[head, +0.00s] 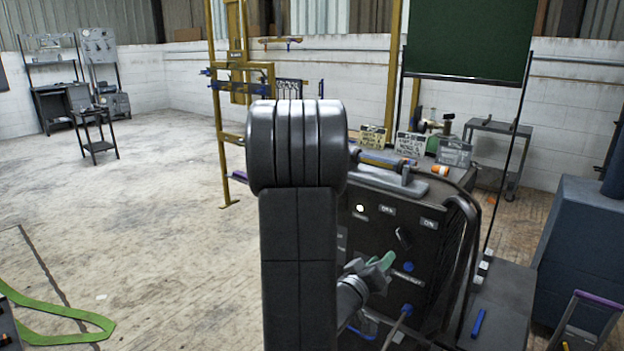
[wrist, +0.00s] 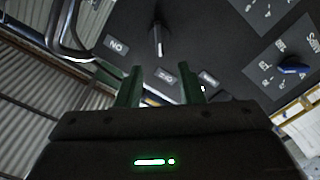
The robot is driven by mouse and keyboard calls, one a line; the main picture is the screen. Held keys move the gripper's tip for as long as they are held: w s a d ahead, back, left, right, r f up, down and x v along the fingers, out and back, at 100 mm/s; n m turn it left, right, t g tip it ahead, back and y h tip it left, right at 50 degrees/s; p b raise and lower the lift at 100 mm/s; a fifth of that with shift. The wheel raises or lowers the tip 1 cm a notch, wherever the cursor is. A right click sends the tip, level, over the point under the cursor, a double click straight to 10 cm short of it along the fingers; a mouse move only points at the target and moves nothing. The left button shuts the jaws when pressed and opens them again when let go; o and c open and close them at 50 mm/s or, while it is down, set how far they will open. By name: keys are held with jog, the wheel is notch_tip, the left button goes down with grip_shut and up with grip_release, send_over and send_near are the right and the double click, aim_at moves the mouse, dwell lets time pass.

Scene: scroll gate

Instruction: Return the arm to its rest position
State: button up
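My gripper (head: 384,260) is in front of a dark control panel (head: 385,238) in the head view, its green fingertips raised near the panel's face. In the wrist view, my gripper (wrist: 162,84) shows two green fingers apart with nothing between them. The panel (wrist: 225,50) fills the upper part of that view, seen rotated, with a small dark switch lever (wrist: 157,40) beyond the fingers. My arm rises in the middle of the head view and hides part of the panel's left side.
The panel carries a lit white button (head: 360,208), a black switch (head: 403,238) and blue knobs (head: 408,267). A yellow frame (head: 217,110) stands behind at left. A blue cabinet (head: 585,245) is at right. The floor at left is mostly clear, with a green strip (head: 75,335).

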aim_at(402, 239)
jog(key=x, duration=1)
jog(key=v, duration=1.4)
jog(key=x, duration=1.3)
jog(key=shift+w+d, duration=0.3)
jog(key=shift+w+d+f+m, duration=0.1)
jog(key=shift+w+d+m, duration=0.1)
jog(key=shift+m, duration=0.1)
jog(key=shift+s+a+m+b, duration=0.15)
jog(key=shift+m+b, duration=0.2)
jog(key=shift+m, duration=0.45)
jog(key=m+b, duration=0.1)
jog(key=m, duration=0.4)
jog(key=shift+r, duration=0.25)
